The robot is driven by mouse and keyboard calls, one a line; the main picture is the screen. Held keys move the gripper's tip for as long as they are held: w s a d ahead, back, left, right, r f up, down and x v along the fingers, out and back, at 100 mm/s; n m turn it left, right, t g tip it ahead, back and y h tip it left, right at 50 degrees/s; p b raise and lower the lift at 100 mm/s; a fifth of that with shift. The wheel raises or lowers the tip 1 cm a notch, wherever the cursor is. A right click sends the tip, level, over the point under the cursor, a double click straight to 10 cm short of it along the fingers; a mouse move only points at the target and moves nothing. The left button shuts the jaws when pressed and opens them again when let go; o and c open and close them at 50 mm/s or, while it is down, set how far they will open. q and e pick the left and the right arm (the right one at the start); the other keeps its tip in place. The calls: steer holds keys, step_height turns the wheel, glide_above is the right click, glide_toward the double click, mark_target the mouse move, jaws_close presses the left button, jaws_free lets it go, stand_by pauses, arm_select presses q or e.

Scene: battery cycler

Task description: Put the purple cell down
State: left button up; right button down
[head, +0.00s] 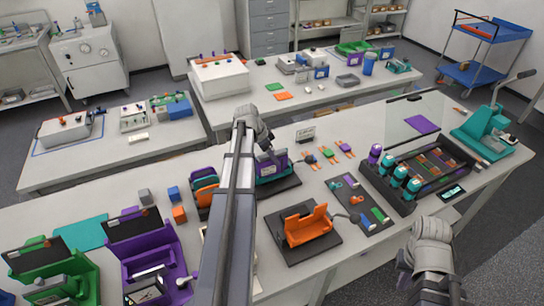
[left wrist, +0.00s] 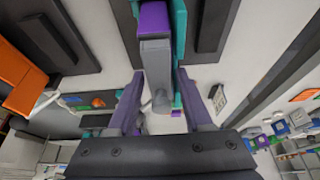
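The purple cell (left wrist: 154,20), a grey slab with a purple top in the left wrist view, stands against a teal holder (left wrist: 180,45). In the head view the teal holder (head: 272,176) sits on a dark base, with purple showing at its top, partly behind my left arm. My left gripper (left wrist: 162,80) is open, with its fingers spread on either side of the cell's line and a visible gap to each. It also shows in the head view (head: 264,143), small, above the holder. My right gripper (head: 434,285) is at the lower right; its fingertips cannot be made out.
An orange holder (head: 305,226) on a dark base stands right of the teal one. A black tray (head: 400,203) with teal cylinders is farther right. Purple (head: 150,255) and green (head: 60,275) stations are at lower left. Small coloured cubes (head: 173,193) lie between.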

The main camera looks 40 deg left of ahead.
arm_select(q)
steer(key=shift+o, duration=0.9)
steer(key=shift+r, duration=0.2)
steer(key=p+v, duration=1.1)
steer(key=shift+s+r, duration=0.2)
steer(key=shift+r, duration=0.15)
steer(key=shift+a, duration=0.1)
stand_by(0.9)
